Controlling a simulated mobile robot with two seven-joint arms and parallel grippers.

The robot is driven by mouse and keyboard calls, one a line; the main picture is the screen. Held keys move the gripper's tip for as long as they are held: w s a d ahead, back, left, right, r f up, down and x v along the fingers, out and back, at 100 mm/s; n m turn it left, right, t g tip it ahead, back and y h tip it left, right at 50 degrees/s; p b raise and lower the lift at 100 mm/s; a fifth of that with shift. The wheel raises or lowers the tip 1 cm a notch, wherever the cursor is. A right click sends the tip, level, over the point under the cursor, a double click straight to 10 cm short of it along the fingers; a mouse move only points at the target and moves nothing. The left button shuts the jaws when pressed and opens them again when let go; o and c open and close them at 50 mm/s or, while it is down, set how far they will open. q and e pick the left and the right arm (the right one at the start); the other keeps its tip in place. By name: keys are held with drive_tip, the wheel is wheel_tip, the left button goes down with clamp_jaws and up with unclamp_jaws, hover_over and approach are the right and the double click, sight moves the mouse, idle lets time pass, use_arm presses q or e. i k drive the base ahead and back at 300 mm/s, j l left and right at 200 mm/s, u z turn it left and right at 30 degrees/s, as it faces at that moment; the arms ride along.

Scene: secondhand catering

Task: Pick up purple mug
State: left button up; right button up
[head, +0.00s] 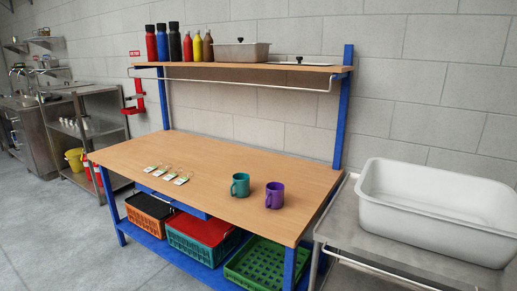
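A purple mug (275,195) stands upright on the wooden tabletop of the blue-framed workbench (215,160), near its front right part. Its handle points left toward a teal mug (240,185), which stands a little to its left and farther back. The two mugs are close but apart. Neither of my grippers shows in the head view.
Several tagged key rings (168,173) lie left of the mugs. A shelf (240,67) with bottles and a lidded metal pan (241,53) spans the bench's back. Crates (200,235) sit underneath. A white tub (435,215) stands on a metal table at right.

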sight(273, 197)
drive_tip(key=z, duration=0.4)
drive_tip(key=j+z, duration=0.2)
drive_tip(key=z, duration=0.2)
drive_tip(key=i+j+z, duration=0.1)
drive_tip(key=z, duration=0.3)
drive_tip(key=j+z, duration=0.1)
drive_tip(key=z, duration=0.3)
drive_tip(key=j+z, duration=0.4)
drive_tip(key=k+j+z, duration=0.2)
drive_tip(key=j+z, duration=0.2)
drive_tip(key=j, duration=0.15)
drive_tip(key=k+j+z, duration=0.1)
drive_tip(key=j, duration=0.25)
drive_tip(key=k+j+z, duration=0.1)
drive_tip(key=j, duration=0.25)
drive_tip(key=k+j+z, duration=0.1)
drive_tip(key=k+j, duration=0.15)
